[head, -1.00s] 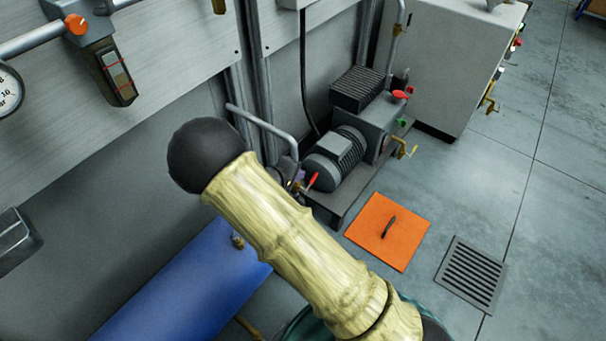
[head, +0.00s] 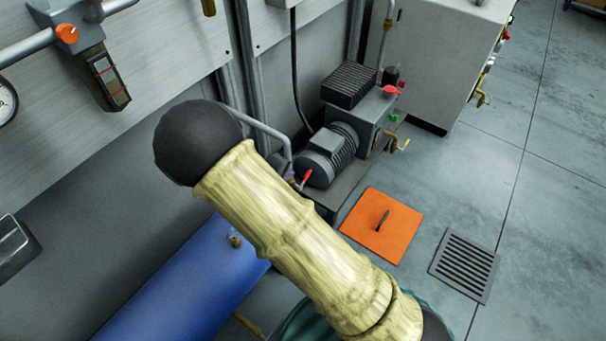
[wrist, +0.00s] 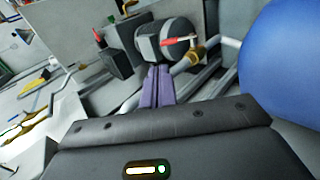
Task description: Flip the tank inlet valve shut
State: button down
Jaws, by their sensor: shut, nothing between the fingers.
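The tank inlet valve has a red lever (head: 306,176) and sits on the pipe between the pump and the blue tank (head: 180,285). In the wrist view the red lever (wrist: 175,42) lies nearly level across the picture, left of its brass body (wrist: 196,56). The blue tank (wrist: 285,65) fills the right side there. My gripper (wrist: 159,72) shows as two purple fingers pressed together, empty, with their tips just below the lever in the picture. I cannot tell whether they touch it.
The grey pump motor (head: 328,155) stands behind the valve, with another red handle (head: 391,90) above it. An orange floor plate (head: 381,226) and a drain grate (head: 465,265) lie to the right on open floor. A bent grey pipe (head: 265,128) runs beside the valve.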

jog(key=s+d+f+m+g+y+b, duration=0.25)
jog(key=d+f+m+y+b, duration=0.2)
jog(key=f+m, duration=0.5)
jog(key=s+d+f+m+g+y+b, duration=0.1)
jog(key=d+f+m+g+y+b, duration=0.25)
jog(key=f+m+y, duration=0.6)
jog(key=w+d+r+m+t+y+b, duration=0.2)
jog(key=w+d+r+m+t+b, duration=0.2)
jog(key=m, duration=0.7)
jog(key=w+d+t+b, duration=0.2)
jog(key=w+d+t, duration=0.1)
jog(key=d+t, duration=0.1)
jog(key=shift+w+d+t, duration=0.3)
jog(key=shift+d+t, duration=0.05)
jog(key=shift+t, duration=0.45)
jog(key=shift+r, duration=0.1)
